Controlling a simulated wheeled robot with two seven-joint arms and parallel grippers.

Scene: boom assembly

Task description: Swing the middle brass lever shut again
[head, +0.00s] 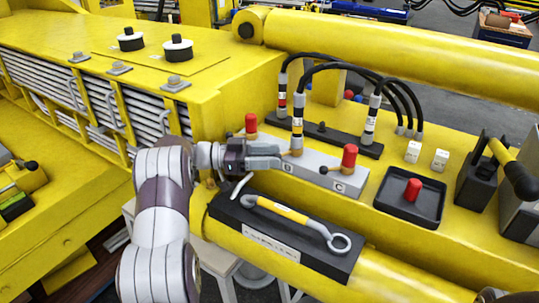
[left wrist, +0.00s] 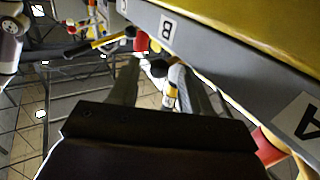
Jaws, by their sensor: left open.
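The grey valve block (head: 314,174) carries the labels B and C and red caps; its A end is partly hidden by my left arm. My left gripper (head: 284,154) is open at the middle port, B, with its fingertips close to the block. The middle brass lever is mostly hidden there in the head view. In the left wrist view a dark knob (left wrist: 158,69), seemingly that lever's end, shows between the open fingers (left wrist: 160,82). I cannot tell whether they touch it. The C lever (head: 330,170) shows beside its red cap (head: 349,157).
A black tray (head: 385,206) with a red cap lies right of the block. A dark holder (head: 225,209) with a yellow-handled tool (head: 282,210) lies in front. Black hoses (head: 330,66) arch behind the block, one standing at B with a yellow band (head: 297,138).

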